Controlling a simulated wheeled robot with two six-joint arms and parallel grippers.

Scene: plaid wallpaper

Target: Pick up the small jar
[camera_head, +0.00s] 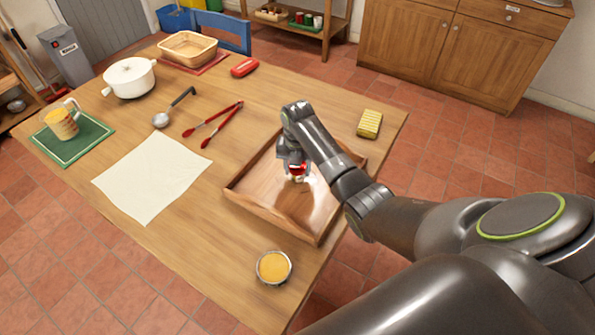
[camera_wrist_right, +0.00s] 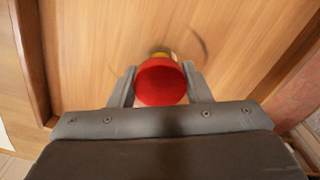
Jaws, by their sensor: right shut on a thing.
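The small jar shows a round red lid in the right wrist view (camera_wrist_right: 161,82), with a bit of yellowish body beyond it. In the head view the small jar (camera_head: 298,170) is mostly hidden by my gripper, with only red and some pale parts showing. My right gripper (camera_head: 294,172) is shut on the jar, with one finger on each side of the lid. It is over the wooden tray (camera_head: 258,190); I cannot tell whether the jar touches the tray floor. My left gripper is not in view.
The tray's raised walls surround the jar. A yellow-filled bowl (camera_head: 273,267) stands near the front edge, and a yellow sponge (camera_head: 370,123) lies at the right. Red tongs (camera_head: 213,125), a ladle (camera_head: 174,107) and a white cloth (camera_head: 152,177) lie to the left.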

